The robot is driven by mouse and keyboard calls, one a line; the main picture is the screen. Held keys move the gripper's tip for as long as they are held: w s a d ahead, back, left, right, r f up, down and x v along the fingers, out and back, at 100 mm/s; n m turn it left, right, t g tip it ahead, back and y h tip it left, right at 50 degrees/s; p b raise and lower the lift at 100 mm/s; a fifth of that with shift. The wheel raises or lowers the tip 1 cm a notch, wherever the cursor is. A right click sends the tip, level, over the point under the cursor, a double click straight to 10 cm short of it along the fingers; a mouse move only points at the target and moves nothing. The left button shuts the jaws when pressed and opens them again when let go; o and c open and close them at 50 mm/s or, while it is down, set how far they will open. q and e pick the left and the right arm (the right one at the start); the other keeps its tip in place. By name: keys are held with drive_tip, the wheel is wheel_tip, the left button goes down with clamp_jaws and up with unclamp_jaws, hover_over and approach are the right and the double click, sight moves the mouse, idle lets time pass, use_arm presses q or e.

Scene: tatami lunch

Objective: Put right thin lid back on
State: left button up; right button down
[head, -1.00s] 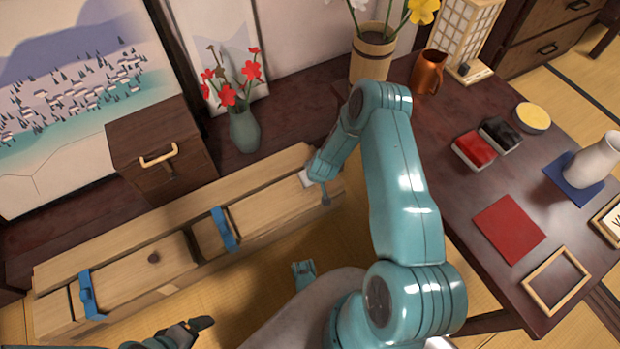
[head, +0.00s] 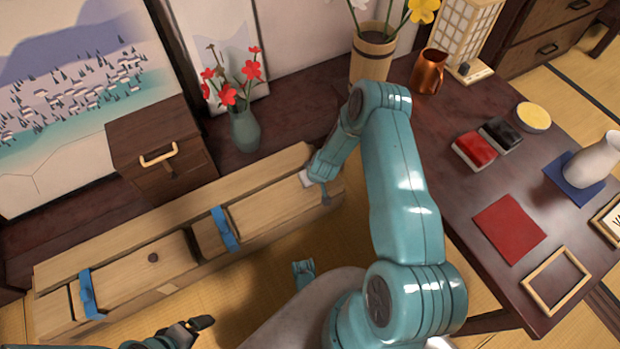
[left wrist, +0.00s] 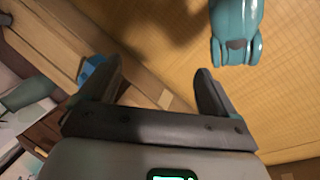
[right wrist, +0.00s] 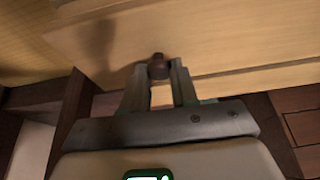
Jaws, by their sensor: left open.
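A long wooden box (head: 180,205) lies along the bench, with blue clips (head: 224,229) across it. The right thin lid (head: 270,206) is a pale wooden board lying along the box's right section; whether it is fully seated is unclear. Its brown knob (right wrist: 158,66) shows in the right wrist view. The left thin lid (head: 145,265), also knobbed, lies in the left section. My left gripper (left wrist: 160,85) is open and empty in front of the box.
A small drawer cabinet (head: 160,145) and a green vase (head: 244,130) with red flowers stand behind the box. The dark table (head: 460,215) at right carries a copper mug (head: 429,72), red mat (head: 509,229) and wooden frame (head: 556,281).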

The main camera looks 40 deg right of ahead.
drive_tip(key=c, duration=0.8)
unclamp_jaws()
use_arm(q)
wheel_tip(320, 180, up, 6)
drive_tip(key=s+d+p, duration=0.1)
drive_tip(key=p, duration=0.5)
drive_tip(key=shift+s+m+g+p, duration=0.15)
drive_tip(key=shift+m+g+p, duration=0.15)
drive_tip(key=shift+p, duration=0.05)
use_arm(e)
drive_tip(key=v, duration=1.6)
drive_tip(key=shift+s+r, duration=0.1)
drive_tip(key=shift+s, duration=0.1)
use_arm(q)
drive_tip(key=shift+d, duration=0.1)
